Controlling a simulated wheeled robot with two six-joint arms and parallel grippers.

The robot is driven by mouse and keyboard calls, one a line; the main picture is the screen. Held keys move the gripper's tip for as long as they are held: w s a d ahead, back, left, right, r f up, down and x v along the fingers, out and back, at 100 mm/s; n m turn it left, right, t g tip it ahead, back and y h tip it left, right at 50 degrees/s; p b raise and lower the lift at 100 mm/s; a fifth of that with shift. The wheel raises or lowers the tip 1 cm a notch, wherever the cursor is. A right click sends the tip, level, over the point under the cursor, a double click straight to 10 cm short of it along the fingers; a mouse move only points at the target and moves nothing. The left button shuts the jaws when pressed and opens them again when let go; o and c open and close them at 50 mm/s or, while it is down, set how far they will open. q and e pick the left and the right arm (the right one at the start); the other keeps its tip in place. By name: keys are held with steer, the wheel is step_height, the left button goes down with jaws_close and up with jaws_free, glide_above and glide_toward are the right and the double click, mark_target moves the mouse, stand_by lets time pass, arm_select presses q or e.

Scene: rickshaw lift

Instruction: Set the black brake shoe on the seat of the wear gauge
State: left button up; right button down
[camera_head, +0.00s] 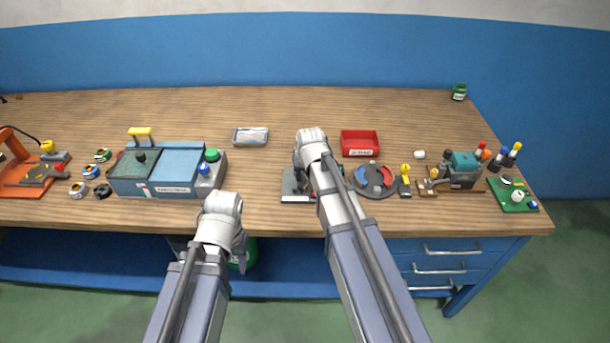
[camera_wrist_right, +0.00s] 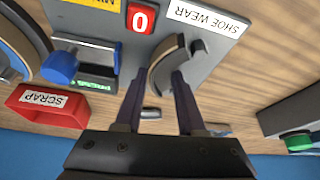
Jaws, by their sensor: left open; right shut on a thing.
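The wear gauge (camera_head: 290,188) is a grey plate near the bench's front edge, partly hidden by my right arm in the head view. In the right wrist view the gauge plate (camera_wrist_right: 130,12) carries a SHOE WEAR label and a red counter reading 0. My right gripper (camera_wrist_right: 159,76) is shut on the dark curved brake shoe (camera_wrist_right: 168,62), which has a tan lining, over the plate. A small dark hooked part (camera_wrist_right: 199,50) is beside the shoe. I cannot tell whether the shoe touches the seat. My left gripper (camera_head: 241,263) is open and empty, in front of the bench edge.
The red SCRAP bin (camera_head: 360,142) stands behind the gauge to the right. A round dark tray with red and blue parts (camera_head: 374,180) is just right of it. A blue machine (camera_head: 170,170) stands to the left. A metal dish (camera_head: 251,136) lies behind.

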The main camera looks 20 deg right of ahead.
jaws_free()
stand_by(0.8)
steer(key=shift+r, duration=0.1)
steer(key=shift+r+p, duration=3.45)
steer(key=shift+p, duration=0.1)
steer(key=s+a+n+g, duration=0.1)
steer(key=s+a, duration=0.3)
steer(key=s, duration=0.4)
steer(key=s+a+f+n+g, duration=0.1)
steer(key=s+a+n+g, duration=0.1)
steer(key=s+a, duration=0.3)
steer(key=s+a+n+g, duration=0.1)
steer(key=s+a, duration=0.3)
steer(key=s, duration=0.7)
steer(key=shift+a+f+n+g+h, duration=0.15)
steer(key=shift+f+n+g+h, duration=0.15)
steer(key=shift+n, duration=0.2)
